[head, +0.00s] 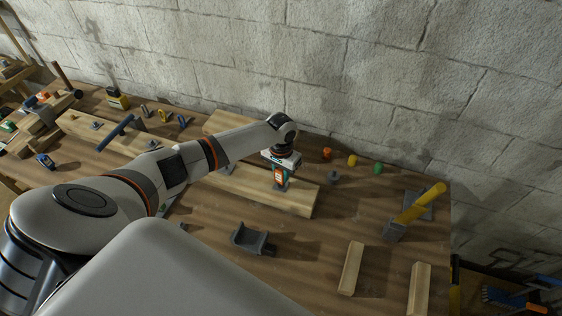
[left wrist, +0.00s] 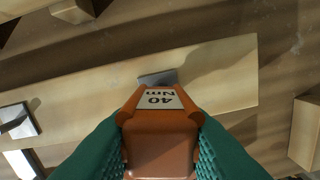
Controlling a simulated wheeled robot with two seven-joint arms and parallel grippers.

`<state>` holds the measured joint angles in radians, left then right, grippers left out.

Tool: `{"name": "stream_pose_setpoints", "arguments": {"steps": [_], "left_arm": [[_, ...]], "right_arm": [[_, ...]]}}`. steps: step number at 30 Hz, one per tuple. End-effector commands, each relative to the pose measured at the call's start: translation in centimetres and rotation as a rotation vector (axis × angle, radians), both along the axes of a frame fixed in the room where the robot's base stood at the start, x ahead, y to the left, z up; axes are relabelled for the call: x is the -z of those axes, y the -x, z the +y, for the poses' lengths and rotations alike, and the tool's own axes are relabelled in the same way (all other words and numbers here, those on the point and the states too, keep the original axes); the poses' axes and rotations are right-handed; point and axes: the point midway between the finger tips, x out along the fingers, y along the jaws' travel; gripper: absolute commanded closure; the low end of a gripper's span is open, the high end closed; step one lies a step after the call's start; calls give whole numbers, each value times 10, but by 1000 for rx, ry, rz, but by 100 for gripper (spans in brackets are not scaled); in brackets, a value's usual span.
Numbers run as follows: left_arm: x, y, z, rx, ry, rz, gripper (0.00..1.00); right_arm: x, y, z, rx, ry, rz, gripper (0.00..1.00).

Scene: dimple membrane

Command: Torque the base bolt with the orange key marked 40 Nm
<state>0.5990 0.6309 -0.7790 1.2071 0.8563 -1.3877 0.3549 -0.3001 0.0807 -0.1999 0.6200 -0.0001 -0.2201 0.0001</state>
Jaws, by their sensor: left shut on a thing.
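My left gripper (head: 281,172) is shut on an orange key (head: 278,177) and points down over the long wooden beam (head: 300,200). In the left wrist view the orange key (left wrist: 158,135) sits between the green finger pads and its white label reads 40 Nm. A grey metal piece (left wrist: 157,77) shows on the beam just past the key's end; it also shows under the gripper in the head view (head: 281,187). The key hides whether it is seated on a bolt there. Another grey fitting (head: 228,169) sits further left on the beam. My right gripper is not in view.
A grey cradle (head: 251,240) lies in front of the beam. Wooden blocks (head: 351,268) and a yellow-handled tool (head: 420,204) are on the right. Orange, yellow and green pieces (head: 352,160) stand behind. A dark blue T-shaped tool (head: 117,131) lies left. The stone wall closes the back.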

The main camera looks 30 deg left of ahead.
Motion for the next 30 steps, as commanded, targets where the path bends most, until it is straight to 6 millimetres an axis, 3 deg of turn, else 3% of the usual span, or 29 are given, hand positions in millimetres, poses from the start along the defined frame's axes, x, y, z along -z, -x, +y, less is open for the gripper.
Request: {"name": "stream_pose_setpoints", "arguments": {"steps": [30], "left_arm": [[0,0,0,208,0,1,100]], "right_arm": [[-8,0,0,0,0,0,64]]}}
